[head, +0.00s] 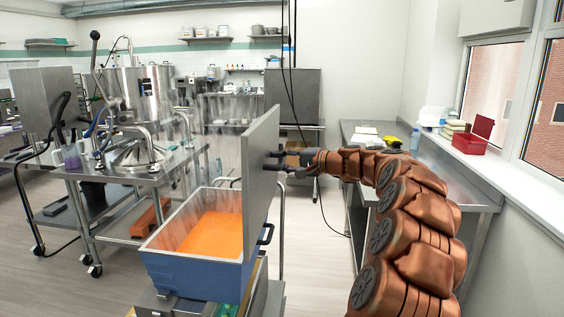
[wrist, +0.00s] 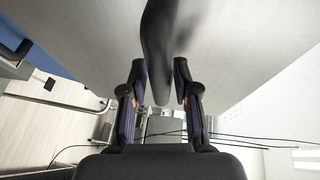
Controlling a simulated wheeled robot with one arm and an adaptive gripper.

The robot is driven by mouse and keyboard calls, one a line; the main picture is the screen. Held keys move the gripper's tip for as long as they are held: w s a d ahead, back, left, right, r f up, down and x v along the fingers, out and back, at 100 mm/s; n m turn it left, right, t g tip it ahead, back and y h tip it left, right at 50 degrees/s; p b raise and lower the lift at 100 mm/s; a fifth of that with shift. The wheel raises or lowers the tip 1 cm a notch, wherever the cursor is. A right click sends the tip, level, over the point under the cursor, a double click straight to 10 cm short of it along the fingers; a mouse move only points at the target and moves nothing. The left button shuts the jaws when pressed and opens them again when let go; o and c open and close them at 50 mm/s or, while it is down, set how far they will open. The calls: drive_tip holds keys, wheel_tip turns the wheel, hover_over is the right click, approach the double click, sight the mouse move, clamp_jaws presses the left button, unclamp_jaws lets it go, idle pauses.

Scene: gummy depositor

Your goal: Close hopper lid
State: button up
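The hopper (head: 195,272) is a blue box with a metal rim and orange contents, in the lower middle of the head view. Its grey lid (head: 262,185) stands upright, open, on the hopper's right side. The lid's face fills the upper wrist view (wrist: 85,35). A dark handle (wrist: 160,40) sticks out from it. My gripper (head: 285,162) is at the lid's right-hand face. In the wrist view the two fingers of my gripper (wrist: 159,75) stand on either side of the handle. I cannot tell whether they press on it.
Haze rises over the hopper. A steel table (head: 130,165) with a kettle machine (head: 145,90) stands to the left. A steel counter (head: 425,160) with a red bin (head: 470,143) near it runs along the right wall.

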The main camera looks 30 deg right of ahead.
clamp_jaws()
idle(0.4)
